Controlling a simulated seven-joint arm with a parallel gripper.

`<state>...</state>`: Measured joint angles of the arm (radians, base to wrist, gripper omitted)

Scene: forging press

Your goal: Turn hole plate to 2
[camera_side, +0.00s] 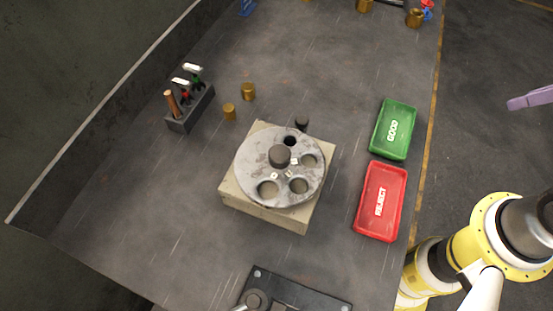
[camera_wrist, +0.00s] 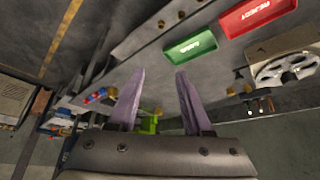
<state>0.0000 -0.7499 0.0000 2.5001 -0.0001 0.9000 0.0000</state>
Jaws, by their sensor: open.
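The hole plate (camera_side: 254,165) is a round grey disc with several holes of different sizes and a dark knob (camera_side: 280,155) at its centre. It lies on a beige square block (camera_side: 265,212) on the bench. Small white number labels sit by the holes, too small to read. The plate also shows in the wrist view (camera_wrist: 268,76), cut by the right edge. My gripper (camera_wrist: 161,78) is open and empty, its two purple fingers spread apart. In the side view, only a purple fingertip (camera_side: 530,98) shows at the far right, well away from the plate.
A dark peg (camera_side: 302,122) stands behind the plate. A green GOOD tray (camera_side: 408,114) and a red REJECT tray (camera_side: 364,226) lie right of it. Brass cylinders (camera_side: 248,91) and a tool holder (camera_side: 190,112) stand left. A dark plate with a knob (camera_side: 290,290) is in front.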

